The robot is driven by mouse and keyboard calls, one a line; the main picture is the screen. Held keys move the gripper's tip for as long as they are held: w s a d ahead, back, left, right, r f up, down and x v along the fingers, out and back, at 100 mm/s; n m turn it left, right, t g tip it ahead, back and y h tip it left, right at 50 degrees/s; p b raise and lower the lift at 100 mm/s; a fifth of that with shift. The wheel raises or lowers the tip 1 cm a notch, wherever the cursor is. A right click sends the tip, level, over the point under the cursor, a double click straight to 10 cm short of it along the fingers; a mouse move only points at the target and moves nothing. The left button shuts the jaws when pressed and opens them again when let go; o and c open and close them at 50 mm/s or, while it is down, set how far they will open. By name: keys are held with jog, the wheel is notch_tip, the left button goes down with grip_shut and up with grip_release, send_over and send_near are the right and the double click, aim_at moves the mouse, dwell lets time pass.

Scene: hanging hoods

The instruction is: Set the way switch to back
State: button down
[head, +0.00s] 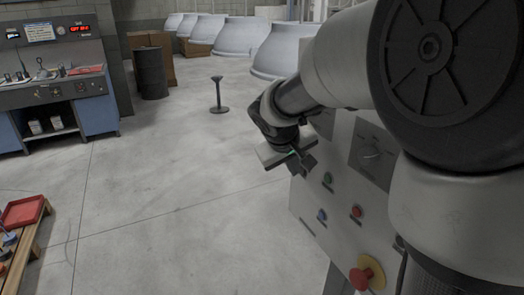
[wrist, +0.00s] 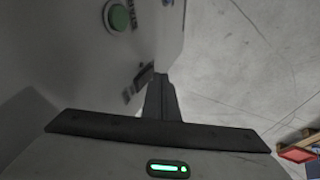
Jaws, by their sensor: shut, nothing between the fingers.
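A grey control panel (head: 335,200) stands at the right in the head view, with a dial (head: 372,155), a green button (head: 327,178), a blue button (head: 321,215) and a red button (head: 356,211). My gripper (head: 305,165) is beside the panel's upper left part, largely covering what lies there. In the wrist view my shut, empty fingers (wrist: 161,98) point along the panel face. A small dark piece (wrist: 136,84) on the panel lies just left of the fingertips; I cannot tell whether it is the way switch or whether they touch. The green button (wrist: 118,16) is farther up.
A red mushroom button (head: 366,273) on a yellow base sticks out low on the panel. My arm hides the panel's right side. The floor (head: 200,190) to the left is clear. A wooden table with a red tray (head: 22,212) stands at the far left.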

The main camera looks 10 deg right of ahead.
jog(key=shift+d, duration=0.2)
jog(key=shift+w+d+f+b, duration=0.1)
jog(key=shift+d+b, duration=0.05)
jog(key=shift+b, duration=0.15)
dwell(0.3)
jog(key=shift+r+p, duration=0.45)
jog(key=shift+r, duration=0.4)
